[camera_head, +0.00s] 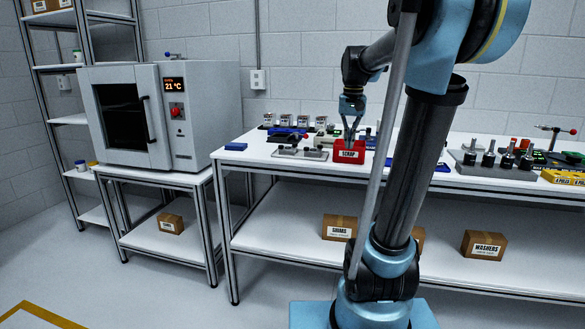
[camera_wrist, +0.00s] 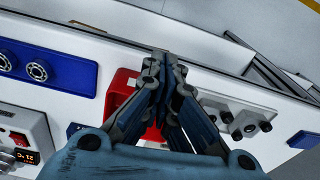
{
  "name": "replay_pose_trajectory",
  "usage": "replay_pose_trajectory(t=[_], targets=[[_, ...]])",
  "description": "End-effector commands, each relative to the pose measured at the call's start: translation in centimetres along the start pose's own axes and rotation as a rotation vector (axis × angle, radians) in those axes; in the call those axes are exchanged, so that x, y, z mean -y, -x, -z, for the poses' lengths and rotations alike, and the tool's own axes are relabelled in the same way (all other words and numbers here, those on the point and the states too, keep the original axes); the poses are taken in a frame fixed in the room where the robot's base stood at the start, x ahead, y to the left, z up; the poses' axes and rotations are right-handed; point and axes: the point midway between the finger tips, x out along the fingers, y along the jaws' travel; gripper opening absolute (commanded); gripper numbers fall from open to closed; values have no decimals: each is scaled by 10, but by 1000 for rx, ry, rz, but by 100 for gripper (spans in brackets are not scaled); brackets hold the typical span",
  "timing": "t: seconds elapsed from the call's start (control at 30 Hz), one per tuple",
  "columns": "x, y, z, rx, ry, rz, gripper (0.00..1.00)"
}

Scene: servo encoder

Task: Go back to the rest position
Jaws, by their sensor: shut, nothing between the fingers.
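My gripper (camera_head: 350,137) points down above the red bin (camera_head: 348,153) labelled SCRAP, near the front edge of the white workbench. In the wrist view my gripper (camera_wrist: 162,58) has its fingertips together, with nothing seen between them. The red bin also shows in the wrist view (camera_wrist: 121,92), partly hidden behind the fingers. I cannot tell from these views whether the fingertips reach below the bin's rim. The bin's inside is mostly hidden.
A grey fixture (camera_head: 300,153) and a blue tray (camera_head: 287,134) lie left of the bin. A row of dark-knobbed parts (camera_head: 489,159) stands at the right. An oven (camera_head: 165,115) stands left of the bench (camera_head: 270,163). A blue tray with round parts (camera_wrist: 75,70) shows in the wrist view.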

Motion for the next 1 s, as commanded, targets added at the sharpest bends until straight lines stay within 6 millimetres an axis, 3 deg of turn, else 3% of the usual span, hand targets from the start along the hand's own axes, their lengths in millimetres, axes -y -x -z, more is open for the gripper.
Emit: replay_pose_trajectory(t=[0.1, 0.37, 0.6, 0.8, 1.0], targets=[[-6, -17, -38, -15, 24, 2, 0], [-17, -62, -110, -50, 77, 6, 0], [-28, -113, -173, -82, 126, 9, 0], [-37, -162, -220, -108, 164, 9, 0], [-42, -201, -251, -127, 191, 9, 0]])
